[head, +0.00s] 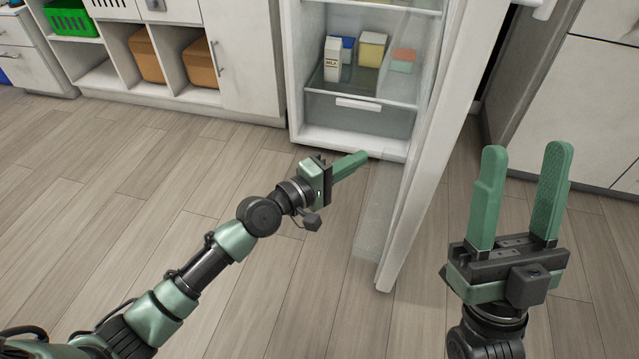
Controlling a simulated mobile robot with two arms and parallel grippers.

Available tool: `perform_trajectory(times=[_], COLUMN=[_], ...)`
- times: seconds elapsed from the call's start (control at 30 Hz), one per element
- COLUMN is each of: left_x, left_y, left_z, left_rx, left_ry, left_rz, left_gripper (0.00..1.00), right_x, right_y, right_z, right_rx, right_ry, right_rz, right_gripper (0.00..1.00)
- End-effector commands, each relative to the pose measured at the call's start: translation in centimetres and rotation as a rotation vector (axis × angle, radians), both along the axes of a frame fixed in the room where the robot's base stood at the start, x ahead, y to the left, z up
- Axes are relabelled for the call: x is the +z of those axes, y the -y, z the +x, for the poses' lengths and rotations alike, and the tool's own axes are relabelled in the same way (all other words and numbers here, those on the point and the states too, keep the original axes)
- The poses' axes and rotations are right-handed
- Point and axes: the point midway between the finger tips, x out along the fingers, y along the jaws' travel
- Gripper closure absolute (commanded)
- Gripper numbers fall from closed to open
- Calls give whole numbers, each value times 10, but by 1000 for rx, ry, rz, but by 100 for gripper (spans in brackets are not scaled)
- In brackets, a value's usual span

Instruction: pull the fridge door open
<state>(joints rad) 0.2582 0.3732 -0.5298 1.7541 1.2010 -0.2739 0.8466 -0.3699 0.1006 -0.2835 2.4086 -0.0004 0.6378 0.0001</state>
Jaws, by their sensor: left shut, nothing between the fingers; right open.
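The white fridge (294,75) stands at the top middle with its interior showing. Its door (428,160) stands open, swung out toward me on the right side, with its edge pointing down the picture. My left gripper (362,158) is shut and empty, in front of the fridge opening and left of the door. My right gripper (523,165) is open and empty, to the right of the door with its fingers pointing up. It looks apart from the door.
Inside the fridge, a milk carton (332,60), a yellow-and-white box (372,49) and an orange-topped container (403,60) stand on a shelf. White cabinets (247,60) with cubbies line the left. More cabinets (580,110) stand on the right. The wooden floor (150,190) is clear.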

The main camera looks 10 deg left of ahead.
Motion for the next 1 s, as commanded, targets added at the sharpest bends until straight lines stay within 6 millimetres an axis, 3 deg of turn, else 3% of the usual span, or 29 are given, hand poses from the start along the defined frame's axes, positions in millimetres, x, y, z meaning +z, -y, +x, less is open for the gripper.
perform_trajectory(times=[0.3, 0.5, 0.87, 1.0], left_x=[-1, -2, 1, 28], left_y=[-21, -35, -39, -37], left_z=[-47, -75, -88, -94], left_rx=[-2, -1, 4, 75], left_ry=[-5, -6, 13, 198], left_rz=[3, 3, 6, 78], left_gripper=[100, 100, 100, 100], right_x=[-23, -32, -34, -34], right_y=[-7, -8, -8, -8], right_z=[40, 49, 51, 51], right_rx=[-15, -19, -19, -19], right_ry=[-234, -295, -309, -308], right_rz=[-72, -91, -95, -95], right_gripper=[48, 48, 48, 48])
